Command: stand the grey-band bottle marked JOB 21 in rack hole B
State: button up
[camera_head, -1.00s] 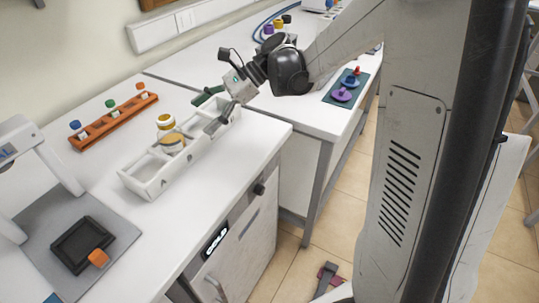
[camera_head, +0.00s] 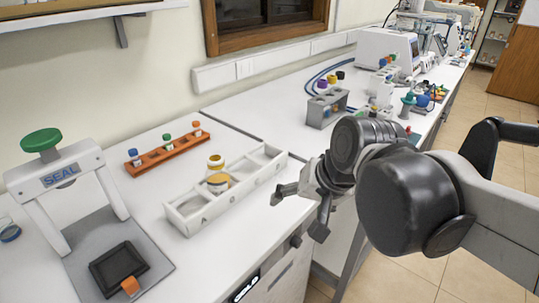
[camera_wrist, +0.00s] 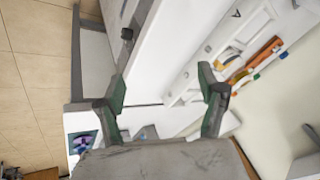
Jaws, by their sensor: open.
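No grey band or JOB 21 marking can be read in either view. Several small capped bottles (camera_head: 322,87) stand in a grey rack (camera_head: 318,121) at the back of the bench. A white compartment rack (camera_head: 184,230) with letters on its front, A legible at the left, lies near the front edge. My gripper (camera_head: 297,212) is open and empty, in front of the bench edge to the right of the white rack. It also shows open in the wrist view (camera_wrist: 162,75).
An orange rack (camera_head: 163,156) with small blue-, green- and orange-capped bottles stands behind. A seal press (camera_head: 62,185) with a green knob and a black tray (camera_head: 118,268) are at the left. More equipment (camera_head: 385,55) lines the far bench.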

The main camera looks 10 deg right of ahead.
jog(key=s+d+n, duration=0.1)
jog(key=s+n+t+h, duration=0.1)
jog(key=s+d+n+h, duration=0.1)
jog(key=n, duration=0.1)
jog(key=shift+s+d+f+t, duration=0.3)
jog(key=shift+s, duration=0.1)
